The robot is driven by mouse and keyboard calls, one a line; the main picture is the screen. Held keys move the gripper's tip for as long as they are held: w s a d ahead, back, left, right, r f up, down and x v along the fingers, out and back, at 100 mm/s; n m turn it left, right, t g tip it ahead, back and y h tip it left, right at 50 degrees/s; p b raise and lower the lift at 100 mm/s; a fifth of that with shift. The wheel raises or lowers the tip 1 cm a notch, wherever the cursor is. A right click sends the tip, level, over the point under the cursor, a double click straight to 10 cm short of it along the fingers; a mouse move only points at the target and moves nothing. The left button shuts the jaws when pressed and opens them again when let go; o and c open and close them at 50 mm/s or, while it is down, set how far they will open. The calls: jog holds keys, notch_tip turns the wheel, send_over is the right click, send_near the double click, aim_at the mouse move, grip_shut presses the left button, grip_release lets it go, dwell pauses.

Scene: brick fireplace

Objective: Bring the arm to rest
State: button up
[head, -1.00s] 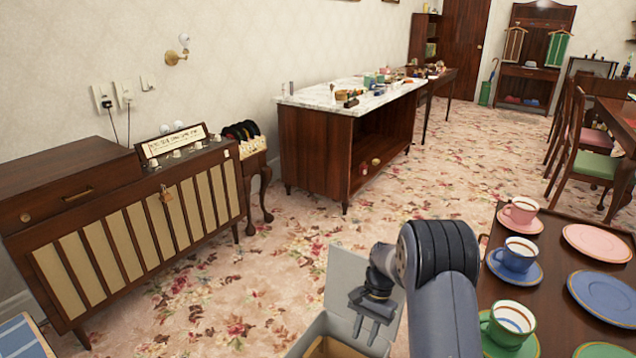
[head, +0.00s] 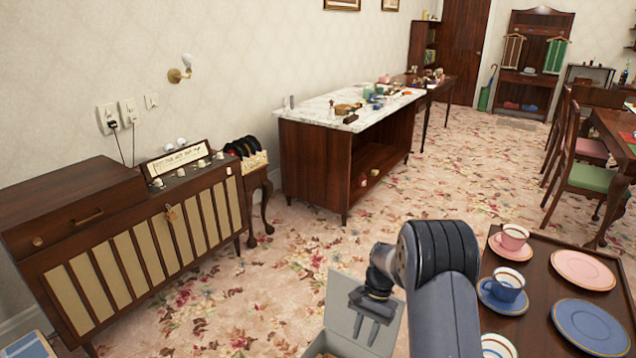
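My arm, grey with a black ribbed joint, reaches up from the bottom of the head view and bends at its top. My gripper (head: 366,333) hangs below the bend, pointing down. Its two fingers are apart, with a gap between them and nothing visible in it. Behind and below it is an open grey box (head: 345,318), partly hidden by the gripper and cut off by the bottom edge. I cannot tell how far the gripper is from the box.
A dark wooden tray or tabletop (head: 548,262) at the right holds a pink cup (head: 513,236), a blue cup (head: 506,283) and plates. A radio cabinet (head: 140,250) stands left, a marble-topped island (head: 318,106) behind. Carpet between them is clear.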

jog(key=shift+s+r+p, duration=0.2)
jog(key=shift+r+p, duration=2.35)
jog(key=shift+r, duration=0.4)
